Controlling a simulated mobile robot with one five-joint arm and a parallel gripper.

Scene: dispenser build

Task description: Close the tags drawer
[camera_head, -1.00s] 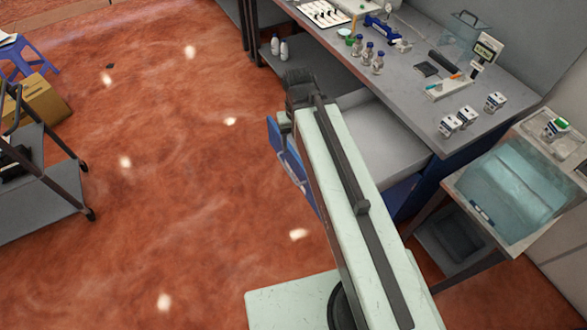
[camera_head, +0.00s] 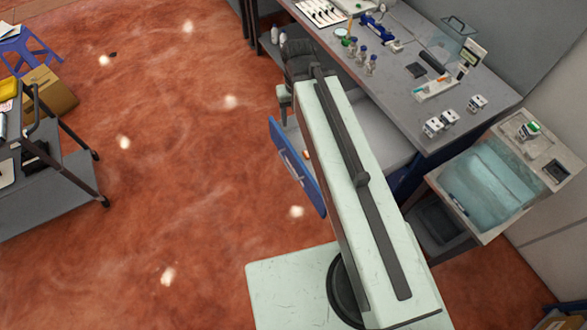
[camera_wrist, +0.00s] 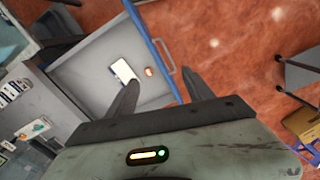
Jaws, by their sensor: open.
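The tags drawer is pulled out under the workbench, and its blue front (camera_head: 297,165) shows left of my arm in the head view. My arm hides part of the drawer there. In the wrist view I look into the open drawer (camera_wrist: 88,68); a white card-like item (camera_wrist: 123,71) and a small orange item (camera_wrist: 149,71) lie inside. The blue front (camera_wrist: 147,38) with its grey handle (camera_wrist: 164,58) runs up between my fingers' directions. My gripper (camera_wrist: 160,80) is open and empty, its fingers apart over the drawer's front end. Whether they touch it I cannot tell.
The workbench (camera_head: 440,130) carries several bottles, boxes and tools. A side table with a clear bin (camera_head: 490,185) stands at its right. A dark cart (camera_head: 60,195) stands at the left. The red floor (camera_head: 190,180) between cart and drawer is clear.

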